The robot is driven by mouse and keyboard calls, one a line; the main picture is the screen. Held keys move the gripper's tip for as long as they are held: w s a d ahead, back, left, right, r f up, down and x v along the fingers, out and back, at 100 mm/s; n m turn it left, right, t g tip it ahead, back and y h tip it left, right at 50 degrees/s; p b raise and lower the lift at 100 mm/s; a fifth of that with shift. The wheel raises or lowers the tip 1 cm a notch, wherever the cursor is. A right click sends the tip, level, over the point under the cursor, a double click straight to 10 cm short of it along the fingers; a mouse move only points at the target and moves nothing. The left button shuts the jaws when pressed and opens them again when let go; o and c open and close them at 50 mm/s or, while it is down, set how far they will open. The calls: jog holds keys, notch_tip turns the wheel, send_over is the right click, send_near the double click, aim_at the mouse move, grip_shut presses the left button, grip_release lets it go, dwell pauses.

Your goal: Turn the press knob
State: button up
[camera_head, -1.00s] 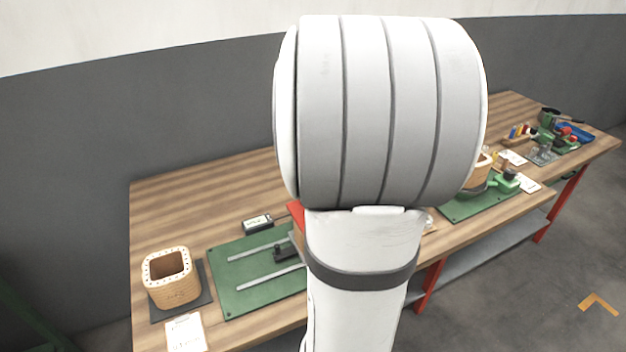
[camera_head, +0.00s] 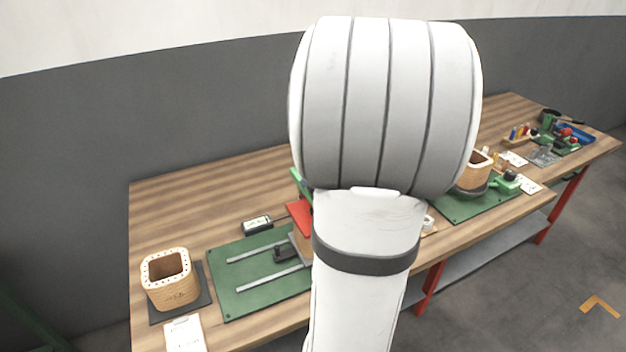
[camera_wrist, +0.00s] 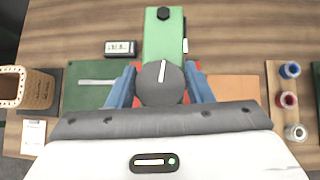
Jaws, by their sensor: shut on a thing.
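In the wrist view, the press knob (camera_wrist: 153,89) is a dark round disc with a white line that points up and slightly right. My gripper (camera_wrist: 160,82) has its two blue fingers on either side of the knob, shut on it. The green arm of the press (camera_wrist: 162,42), with a black hex piece on top, runs up behind the knob. In the head view, the red part of the press (camera_head: 300,217) shows beside my arm, which hides my gripper and the knob.
A wooden coil box (camera_head: 170,283) stands at the left on a dark mat, near a white card (camera_head: 184,334). A green board with two rails (camera_head: 240,292) and a small display box (camera_head: 257,225) lie left of the press. Coloured spools (camera_wrist: 288,100) stand at the right in the wrist view.

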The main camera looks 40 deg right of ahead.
jog(key=shift+r, duration=0.1)
jog(key=o, duration=0.8)
jog(key=shift+w, duration=0.25)
jog(key=shift+o, duration=0.9)
jog(key=shift+s, duration=0.15)
jog(key=p+v, duration=0.1)
jog(key=v, duration=0.6)
jog(key=shift+s+r, duration=0.15)
jog(key=shift+s, duration=0.1)
jog(key=shift+a, duration=0.1)
